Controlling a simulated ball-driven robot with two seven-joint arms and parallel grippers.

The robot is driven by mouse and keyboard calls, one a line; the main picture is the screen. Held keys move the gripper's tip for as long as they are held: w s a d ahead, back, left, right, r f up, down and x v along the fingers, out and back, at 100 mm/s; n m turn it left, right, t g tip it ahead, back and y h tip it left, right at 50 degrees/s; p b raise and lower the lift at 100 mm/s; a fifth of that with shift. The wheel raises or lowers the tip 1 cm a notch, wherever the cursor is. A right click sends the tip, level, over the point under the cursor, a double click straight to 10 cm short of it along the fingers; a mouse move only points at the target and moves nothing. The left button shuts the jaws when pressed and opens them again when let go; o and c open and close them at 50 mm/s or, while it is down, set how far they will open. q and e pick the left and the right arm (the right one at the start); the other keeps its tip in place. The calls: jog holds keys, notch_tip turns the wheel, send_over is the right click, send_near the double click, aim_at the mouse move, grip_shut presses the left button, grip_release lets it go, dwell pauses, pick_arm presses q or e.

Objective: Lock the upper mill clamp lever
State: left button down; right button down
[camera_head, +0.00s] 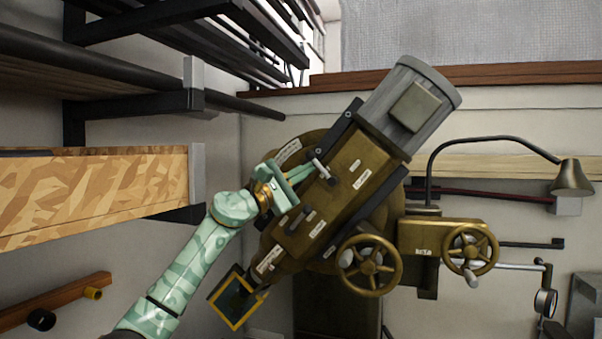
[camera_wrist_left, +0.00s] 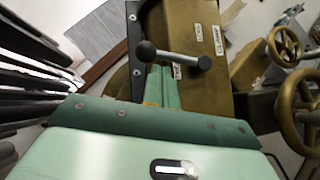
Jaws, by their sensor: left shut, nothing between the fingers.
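The upper clamp lever (camera_wrist_left: 178,57) is a grey bar with a dark ball knob at its left end and a dark right end. It lies across the brown side of the mill head in the left wrist view. In the head view the lever (camera_head: 323,171) is small and partly hidden by my gripper. My left gripper (camera_head: 308,169) is shut and empty, its green fingers (camera_wrist_left: 162,74) pointing at the mill head. The fingertips are right at the lever, just below its bar in the wrist view; I cannot tell whether they touch. My right gripper is out of view.
The mill head (camera_head: 345,195) is tilted, with a grey motor (camera_head: 440,88) at its upper right. A handwheel (camera_head: 369,265) and a second handwheel (camera_head: 470,249) stand to the right. A wooden board (camera_head: 95,195) and dark racks are at left. A lamp (camera_head: 572,178) hangs at right.

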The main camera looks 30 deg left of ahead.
pick_arm(q)
jog(key=shift+r, duration=0.1)
jog(key=shift+r, duration=0.15)
jog(key=shift+m+g+p, duration=0.3)
jog(key=shift+m+p, duration=0.05)
jog(key=shift+m, duration=0.05)
